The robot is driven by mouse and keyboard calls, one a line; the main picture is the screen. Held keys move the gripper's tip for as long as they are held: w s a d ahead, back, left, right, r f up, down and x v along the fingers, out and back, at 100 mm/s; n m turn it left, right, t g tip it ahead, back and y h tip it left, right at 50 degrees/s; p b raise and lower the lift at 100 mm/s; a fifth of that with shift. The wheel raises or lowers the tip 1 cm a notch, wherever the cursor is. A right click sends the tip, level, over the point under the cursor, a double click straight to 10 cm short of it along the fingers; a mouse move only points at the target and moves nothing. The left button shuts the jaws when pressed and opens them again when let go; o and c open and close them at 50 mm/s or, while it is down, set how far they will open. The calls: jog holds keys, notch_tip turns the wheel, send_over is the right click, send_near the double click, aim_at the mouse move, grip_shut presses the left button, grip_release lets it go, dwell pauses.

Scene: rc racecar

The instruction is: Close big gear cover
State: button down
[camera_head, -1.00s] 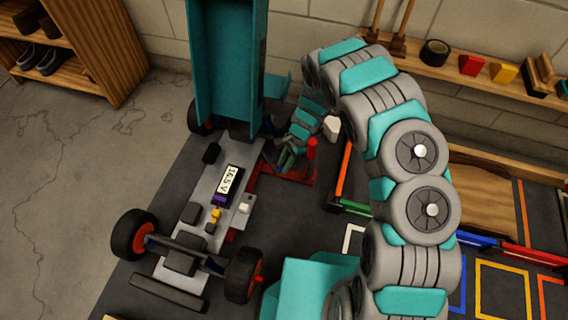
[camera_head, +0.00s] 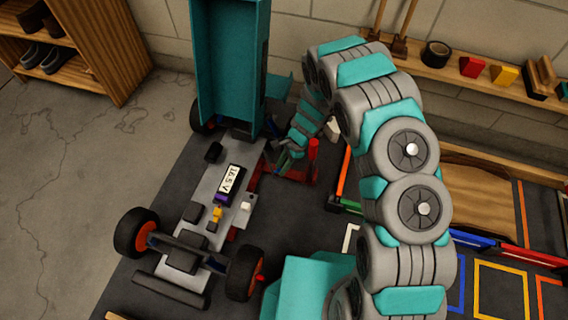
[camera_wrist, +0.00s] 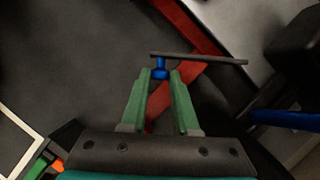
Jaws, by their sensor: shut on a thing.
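The RC car chassis (camera_head: 205,215) lies on a dark mat with its wheels on, and its teal body shell (camera_head: 228,70) stands raised at the far end. My gripper (camera_head: 280,158) is low beside the right side of the chassis, near a red stand. In the wrist view, my green gripper fingers (camera_wrist: 160,74) are shut on a small blue knob (camera_wrist: 160,68). The knob joins a thin dark plate (camera_wrist: 205,58), seen edge-on, which may be the big gear cover. Whether it is seated or open cannot be told. In the head view the cover is too small to make out.
A red stand (camera_head: 313,160) with an upright post is right of my gripper. A chassis wheel (camera_head: 245,273) sits at the near right. The raised shell rises close behind my gripper. Coloured frames (camera_head: 500,290) lie on the mat to the right.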

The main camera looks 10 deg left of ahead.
jog(key=c, duration=0.7)
grip_release()
jog(key=shift+r, duration=0.1)
jog(key=shift+v, duration=3.8)
